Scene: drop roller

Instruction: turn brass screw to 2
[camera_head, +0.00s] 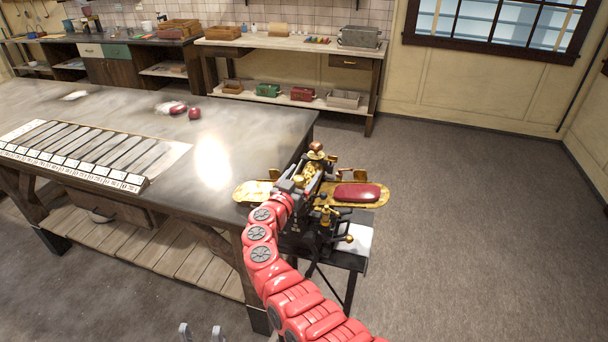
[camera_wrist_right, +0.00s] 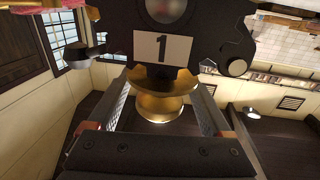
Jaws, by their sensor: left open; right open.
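In the right wrist view a brass screw (camera_wrist_right: 158,108) with a wide flared head hangs below a dark plate. A white label with a black 1 (camera_wrist_right: 161,48) is on that plate. My right gripper (camera_wrist_right: 160,118) is open, with one finger on each side of the screw; gaps show between fingers and screw. In the head view the right gripper (camera_head: 292,186) is at the drop roller machine (camera_head: 318,205), partly hiding it. I cannot tell which brass part there is the screw. My left gripper (camera_head: 202,333) is open and empty at the bottom edge.
A worktable (camera_head: 250,130) with a long numbered rack (camera_head: 90,155) and dark red pieces (camera_head: 194,113) stands left of the machine. A red oblong piece (camera_head: 357,193) lies on the machine's right brass tray. A back bench (camera_head: 290,42) holds boxes. The floor at right is clear.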

